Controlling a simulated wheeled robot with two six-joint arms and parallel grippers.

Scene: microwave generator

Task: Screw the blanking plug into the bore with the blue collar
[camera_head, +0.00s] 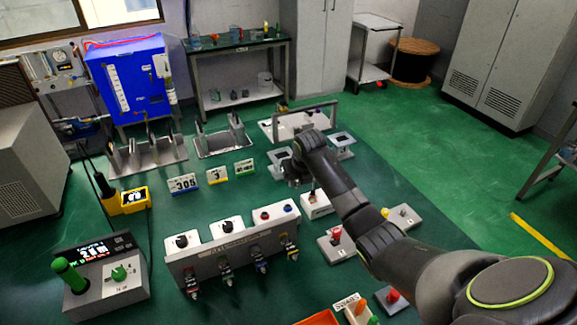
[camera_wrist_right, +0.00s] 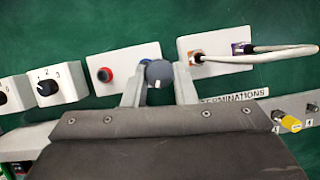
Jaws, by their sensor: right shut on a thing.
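My right gripper (camera_head: 297,182) comes in from the right in the head view, just behind a white box (camera_head: 262,226). In the right wrist view the gripper (camera_wrist_right: 160,88) is shut on a round blue-grey piece with a small white mark, which I take for the blanking plug (camera_wrist_right: 159,73). The white box there (camera_wrist_right: 122,57) carries a red-collared fitting (camera_wrist_right: 105,75) and, partly hidden by the plug, a blue one (camera_wrist_right: 145,62). The blue collar (camera_head: 288,208) also shows in the head view. I cannot tell whether the plug touches the bore. My left gripper is not in view.
A box with a looped white cable (camera_wrist_right: 255,55) stands right of the blue collar in the wrist view. Boxes with rotary knobs (camera_wrist_right: 47,86) stand left. In the head view, grey blocks (camera_head: 335,246) lie under my arm, and a console with a green handle (camera_head: 68,272) stands front left.

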